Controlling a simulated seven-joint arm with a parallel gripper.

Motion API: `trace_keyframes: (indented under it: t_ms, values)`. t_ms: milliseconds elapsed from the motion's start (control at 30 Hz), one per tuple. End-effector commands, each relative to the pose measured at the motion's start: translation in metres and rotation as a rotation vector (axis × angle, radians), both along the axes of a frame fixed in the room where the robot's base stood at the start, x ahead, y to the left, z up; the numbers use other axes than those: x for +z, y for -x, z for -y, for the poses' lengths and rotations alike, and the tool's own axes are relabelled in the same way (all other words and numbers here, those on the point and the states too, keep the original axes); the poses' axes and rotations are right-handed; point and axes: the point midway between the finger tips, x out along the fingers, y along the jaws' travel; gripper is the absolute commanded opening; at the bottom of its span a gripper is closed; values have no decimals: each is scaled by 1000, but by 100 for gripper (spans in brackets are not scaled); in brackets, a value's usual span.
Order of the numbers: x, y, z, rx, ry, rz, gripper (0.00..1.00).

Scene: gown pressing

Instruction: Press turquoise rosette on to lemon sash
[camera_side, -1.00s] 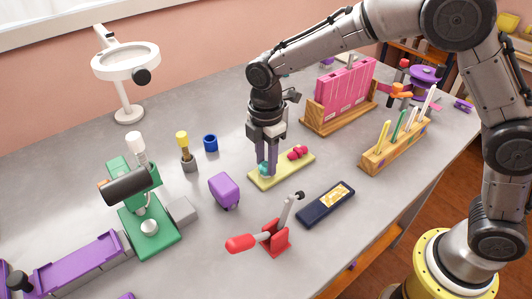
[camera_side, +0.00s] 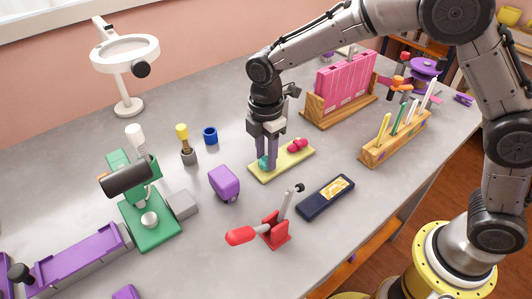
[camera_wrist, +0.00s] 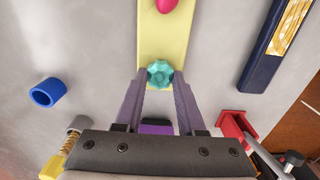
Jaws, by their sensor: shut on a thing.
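The lemon sash (camera_side: 285,161) is a flat pale yellow strip lying on the grey table; it also shows in the wrist view (camera_wrist: 163,40). The turquoise rosette (camera_wrist: 160,73) sits between my gripper's fingertips at the near end of the sash, and it shows small in the side view (camera_side: 263,162). My gripper (camera_side: 267,165) points down over the left end of the sash, shut on the rosette. I cannot tell whether the rosette's underside touches the sash.
A purple block (camera_side: 224,183) stands left of the sash, and a red lever clamp (camera_side: 273,233) stands in front. A navy case (camera_side: 326,197) lies to the right. A blue ring (camera_side: 210,136) is behind left. A wooden rack (camera_side: 395,142) and pink panels (camera_side: 345,84) stand at right.

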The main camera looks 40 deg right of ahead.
Motion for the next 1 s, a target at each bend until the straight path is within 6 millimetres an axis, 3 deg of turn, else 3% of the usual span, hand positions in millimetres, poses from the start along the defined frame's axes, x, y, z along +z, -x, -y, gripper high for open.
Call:
trace_keyframes:
  t_ms: [1000]
  values:
    - [-6,0,0,0,0,0,0]
